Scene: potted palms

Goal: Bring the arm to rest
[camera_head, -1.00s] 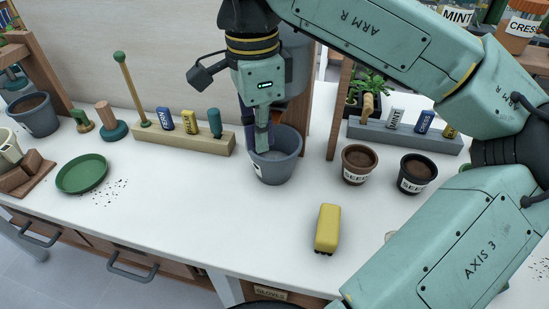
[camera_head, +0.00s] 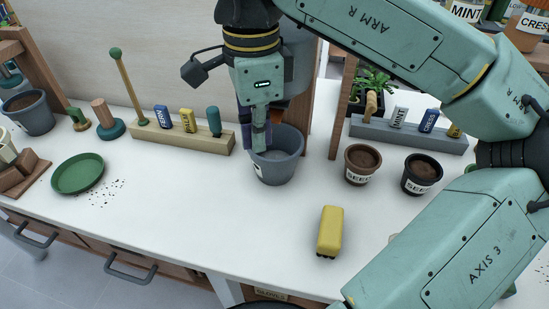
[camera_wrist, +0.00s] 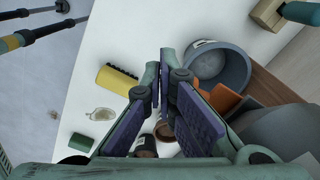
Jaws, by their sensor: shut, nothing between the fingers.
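My gripper (camera_head: 260,146) hangs fingers down over the bench, beside and partly in front of the grey pot (camera_head: 285,168) in the head view. Its fingers are shut with nothing between them. In the wrist view the two fingertips (camera_wrist: 164,58) come together, and the grey pot (camera_wrist: 222,68) lies just to their right. My arm reaches in from the right, bent above the bench. Whether the fingertips are over the pot's rim or in front of it I cannot tell.
A yellow block-like object (camera_head: 330,230) lies on the white bench (camera_head: 200,215). Two seed pots, brown (camera_head: 362,163) and black (camera_head: 421,174), stand right of the grey pot. A wooden rack (camera_head: 185,138) stands left, near a green saucer (camera_head: 78,174). The front middle of the bench is clear.

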